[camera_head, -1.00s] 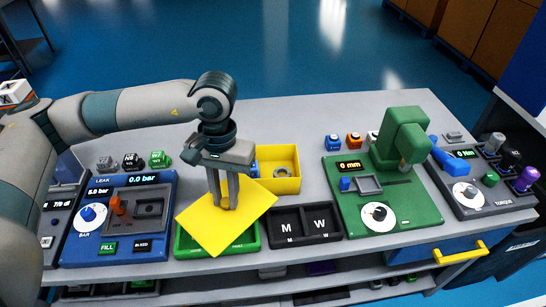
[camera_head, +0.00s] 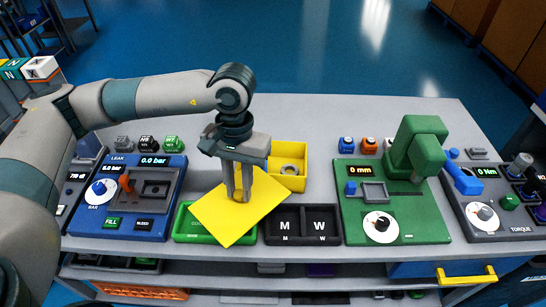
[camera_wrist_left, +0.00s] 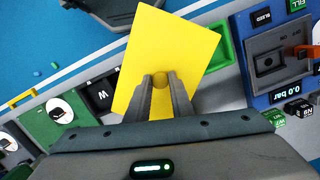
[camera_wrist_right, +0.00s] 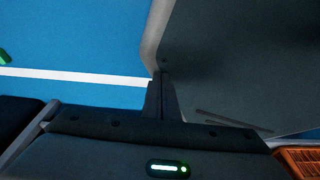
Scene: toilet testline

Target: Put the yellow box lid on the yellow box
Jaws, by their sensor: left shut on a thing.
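The yellow box (camera_head: 293,183) stands open on the table, with a grey ring inside. Its left part is hidden behind my left gripper. The yellow box lid (camera_head: 222,215) is a flat square plate, turned askew in the head view. My left gripper (camera_head: 241,198) points down and is shut on the lid's small round knob, which also shows in the left wrist view (camera_wrist_left: 160,80). The lid is above the green tray, in front of and left of the box, apart from its opening. My right gripper (camera_wrist_right: 161,98) is shut and empty in the right wrist view.
Under the lid is a green tray (camera_head: 190,235); right of it is a black two-part bin (camera_head: 302,226). A blue leak tester (camera_head: 150,219) stands left, a green press (camera_head: 405,215) right. Small blocks (camera_head: 146,143) line the back. Bare table lies behind the box.

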